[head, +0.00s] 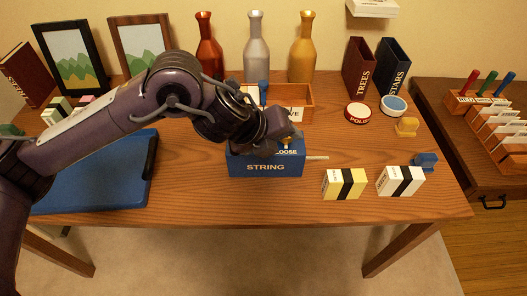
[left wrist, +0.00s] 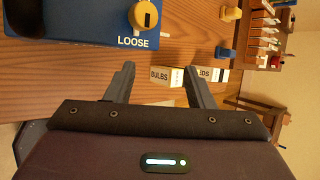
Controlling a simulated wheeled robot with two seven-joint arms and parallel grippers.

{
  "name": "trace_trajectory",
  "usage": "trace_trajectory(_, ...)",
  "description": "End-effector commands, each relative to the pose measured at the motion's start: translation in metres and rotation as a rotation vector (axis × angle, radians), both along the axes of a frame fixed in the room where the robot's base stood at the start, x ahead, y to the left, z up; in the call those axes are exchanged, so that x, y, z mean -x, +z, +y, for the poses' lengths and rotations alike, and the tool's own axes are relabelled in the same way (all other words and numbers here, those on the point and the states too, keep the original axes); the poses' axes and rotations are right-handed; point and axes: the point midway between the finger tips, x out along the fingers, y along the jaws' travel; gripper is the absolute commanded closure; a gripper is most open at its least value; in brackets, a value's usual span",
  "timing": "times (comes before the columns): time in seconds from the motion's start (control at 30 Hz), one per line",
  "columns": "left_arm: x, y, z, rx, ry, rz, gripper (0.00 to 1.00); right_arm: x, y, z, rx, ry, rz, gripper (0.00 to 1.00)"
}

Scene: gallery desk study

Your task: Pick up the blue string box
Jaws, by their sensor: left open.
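The blue string box (head: 266,169) stands on the wooden desk near its front middle, with STRING on its front face and LOOSE on its top. A thin pale rod sticks out from its right side. My left gripper (head: 287,132) is over the back right part of the box and hides part of its top. In the left wrist view the blue box (left wrist: 70,24) shows at the upper left with a yellow and black knob. The left gripper (left wrist: 159,70) is open there, with nothing between its fingers. My right gripper is not in view.
A yellow box (head: 343,184) and a white box (head: 401,181) with black bands stand right of the string box. A blue case (head: 95,180) lies at left. A wooden tray (head: 298,100) sits behind. Three bottles line the back. The desk's front strip is clear.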

Motion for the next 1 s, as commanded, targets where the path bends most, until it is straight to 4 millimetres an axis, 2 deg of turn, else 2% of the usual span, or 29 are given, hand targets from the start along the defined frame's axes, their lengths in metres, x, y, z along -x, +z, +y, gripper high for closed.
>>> trace_trajectory(0.03, -0.012, 0.005, 0.021, -0.085, -0.013, -0.021, 0.51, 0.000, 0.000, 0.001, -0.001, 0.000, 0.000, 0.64)
trace_trajectory(0.2, -0.032, 0.018, 0.085, -0.307, -0.028, -0.008, 0.51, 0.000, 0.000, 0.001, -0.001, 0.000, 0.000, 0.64)
trace_trajectory(0.3, -0.038, 0.026, 0.109, -0.377, -0.017, 0.006, 0.51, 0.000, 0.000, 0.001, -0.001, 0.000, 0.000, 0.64)
trace_trajectory(0.37, -0.039, 0.028, 0.118, -0.402, -0.014, 0.015, 0.51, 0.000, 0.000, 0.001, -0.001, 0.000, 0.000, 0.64)
trace_trajectory(0.5, -0.042, 0.022, 0.124, -0.420, -0.012, 0.024, 0.51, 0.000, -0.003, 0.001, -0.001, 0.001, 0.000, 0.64)
trace_trajectory(1.0, -0.067, -0.033, 0.108, -0.418, -0.011, 0.023, 0.51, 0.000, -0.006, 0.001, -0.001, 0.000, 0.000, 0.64)
